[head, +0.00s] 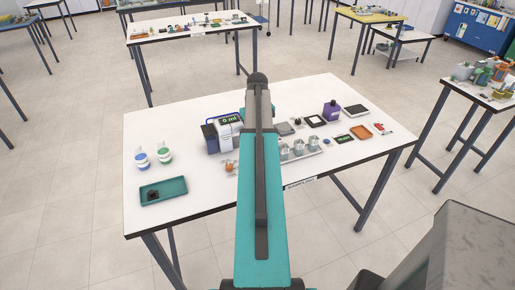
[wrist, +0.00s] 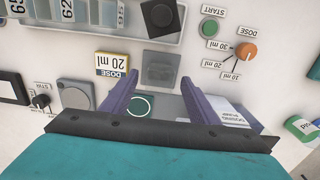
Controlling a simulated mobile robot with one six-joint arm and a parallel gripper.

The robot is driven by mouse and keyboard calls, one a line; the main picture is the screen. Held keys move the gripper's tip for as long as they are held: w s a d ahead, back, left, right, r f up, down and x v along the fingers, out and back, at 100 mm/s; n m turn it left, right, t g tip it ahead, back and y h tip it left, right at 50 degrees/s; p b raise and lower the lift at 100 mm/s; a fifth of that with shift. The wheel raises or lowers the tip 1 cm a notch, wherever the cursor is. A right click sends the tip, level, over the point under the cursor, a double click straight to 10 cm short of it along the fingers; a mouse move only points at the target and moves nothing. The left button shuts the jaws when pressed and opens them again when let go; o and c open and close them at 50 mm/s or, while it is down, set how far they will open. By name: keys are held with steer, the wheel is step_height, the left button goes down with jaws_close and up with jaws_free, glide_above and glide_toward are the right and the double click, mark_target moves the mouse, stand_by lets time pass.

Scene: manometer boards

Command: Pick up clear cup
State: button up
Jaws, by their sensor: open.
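My gripper (wrist: 160,77) shows in the wrist view with its two purple fingers apart. My gripper is hidden behind my arm there.
In the head view, a teal tray (head: 178,187) sits front left, a purple bottle (head: 332,111) at right.

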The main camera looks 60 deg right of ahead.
steer(key=shift+f+b, duration=0.35)
steer(key=shift+f, duration=0.45)
steer(key=shift+c, duration=0.2)
steer(key=c, duration=1.1)
